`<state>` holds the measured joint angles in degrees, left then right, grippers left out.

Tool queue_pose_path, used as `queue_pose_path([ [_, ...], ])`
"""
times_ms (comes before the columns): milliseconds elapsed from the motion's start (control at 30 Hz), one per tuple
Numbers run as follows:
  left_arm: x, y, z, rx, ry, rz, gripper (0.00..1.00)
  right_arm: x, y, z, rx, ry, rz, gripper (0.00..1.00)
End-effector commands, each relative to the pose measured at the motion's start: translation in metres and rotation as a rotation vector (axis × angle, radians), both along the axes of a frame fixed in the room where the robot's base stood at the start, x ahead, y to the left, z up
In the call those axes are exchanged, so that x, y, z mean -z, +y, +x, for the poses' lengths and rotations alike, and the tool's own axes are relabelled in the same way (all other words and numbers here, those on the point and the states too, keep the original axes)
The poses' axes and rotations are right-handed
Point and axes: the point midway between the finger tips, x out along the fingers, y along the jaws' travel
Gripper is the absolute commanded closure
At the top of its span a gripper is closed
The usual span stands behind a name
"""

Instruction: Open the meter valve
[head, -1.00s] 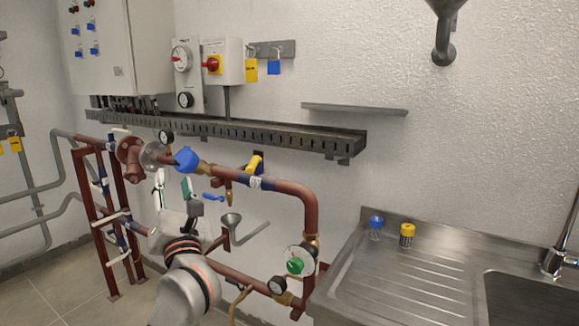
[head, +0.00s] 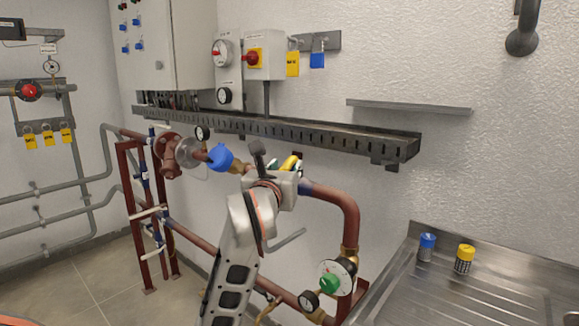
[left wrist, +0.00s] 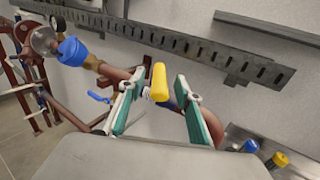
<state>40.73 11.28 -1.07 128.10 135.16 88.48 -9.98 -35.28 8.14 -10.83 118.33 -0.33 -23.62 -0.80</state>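A yellow valve handle (head: 289,162) sits on the copper-brown pipe (head: 346,205). My left gripper (head: 284,166) is at this handle, its body hiding part of the pipe. In the left wrist view the yellow handle (left wrist: 158,82) shows between the two green-padded fingers of the left gripper (left wrist: 164,74), with gaps on both sides. The gripper is open and holds nothing. A blue valve part (head: 220,157) is on the same pipe to the left; it also shows in the left wrist view (left wrist: 72,51). No label shows which is the meter valve. My right gripper is out of view.
A slotted cable tray (head: 300,133) runs along the wall just above the pipe. A gauge with a green knob (head: 330,283) is lower right. A metal sink top (head: 440,290) with two small capped bottles stands at the right.

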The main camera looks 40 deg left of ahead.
Motion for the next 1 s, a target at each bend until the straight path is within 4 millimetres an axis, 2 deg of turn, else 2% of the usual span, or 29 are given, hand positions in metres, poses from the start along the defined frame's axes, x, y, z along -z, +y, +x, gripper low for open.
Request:
queue_pose_path([
  [100,0.002,0.007,0.015,-0.001,0.002,0.000,0.66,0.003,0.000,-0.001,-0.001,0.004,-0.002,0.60],
  [233,0.001,0.011,0.025,-0.001,0.001,0.000,0.66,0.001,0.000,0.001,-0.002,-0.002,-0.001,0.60],
  [567,0.000,0.013,0.028,0.000,-0.001,0.000,0.66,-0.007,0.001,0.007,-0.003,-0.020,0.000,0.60],
  [700,0.000,0.013,0.028,0.000,-0.001,0.000,1.00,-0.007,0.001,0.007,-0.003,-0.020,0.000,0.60],
  [1000,0.000,0.012,0.029,-0.005,0.000,0.000,1.00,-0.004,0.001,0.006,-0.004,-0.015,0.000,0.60],
])
